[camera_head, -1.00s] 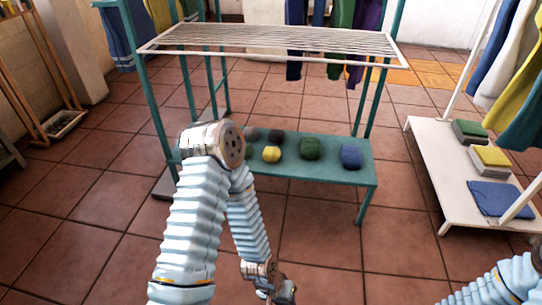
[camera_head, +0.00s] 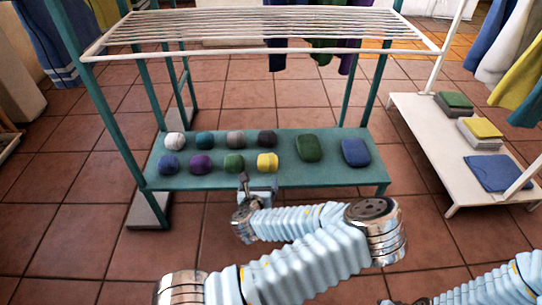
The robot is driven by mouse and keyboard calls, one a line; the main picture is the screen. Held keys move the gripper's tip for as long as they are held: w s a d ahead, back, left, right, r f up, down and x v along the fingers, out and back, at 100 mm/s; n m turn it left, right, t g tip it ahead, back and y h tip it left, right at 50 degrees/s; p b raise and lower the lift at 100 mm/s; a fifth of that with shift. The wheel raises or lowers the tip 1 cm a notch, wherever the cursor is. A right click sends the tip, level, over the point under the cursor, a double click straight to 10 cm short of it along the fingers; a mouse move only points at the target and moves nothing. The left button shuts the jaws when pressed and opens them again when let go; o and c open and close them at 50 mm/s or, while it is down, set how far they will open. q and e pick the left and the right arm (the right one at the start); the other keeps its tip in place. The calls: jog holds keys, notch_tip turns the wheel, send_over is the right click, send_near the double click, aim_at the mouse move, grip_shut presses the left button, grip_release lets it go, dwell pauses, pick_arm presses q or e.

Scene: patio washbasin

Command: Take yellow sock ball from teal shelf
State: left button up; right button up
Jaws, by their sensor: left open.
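The yellow sock ball (camera_head: 267,162) lies on the teal shelf (camera_head: 330,177), at the right end of the front row of sock balls. My left gripper (camera_head: 258,187) is open and empty at the shelf's front edge. It is just in front of and slightly below the yellow ball, apart from it, with its fingers toward the shelf. The green sock ball (camera_head: 234,163) is close on the yellow ball's left. My right arm shows at the bottom right, but its gripper is not visible.
Purple (camera_head: 201,164) and blue (camera_head: 169,165) balls continue the front row; white, teal, grey and dark ones lie behind. Green (camera_head: 309,148) and blue (camera_head: 355,152) bundles lie right. A white wire rack (camera_head: 260,28) spans above. A white stand (camera_head: 440,150) is at right.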

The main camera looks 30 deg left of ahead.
aim_at(267, 167)
pick_arm(q)
jog(key=x, duration=0.8)
jog(key=shift+w+r, duration=0.2)
jog(key=shift+w, duration=0.15)
jog(key=x, duration=0.5)
jog(key=shift+w+b, duration=0.15)
jog(key=shift+b, duration=0.25)
jog(key=c, duration=0.8)
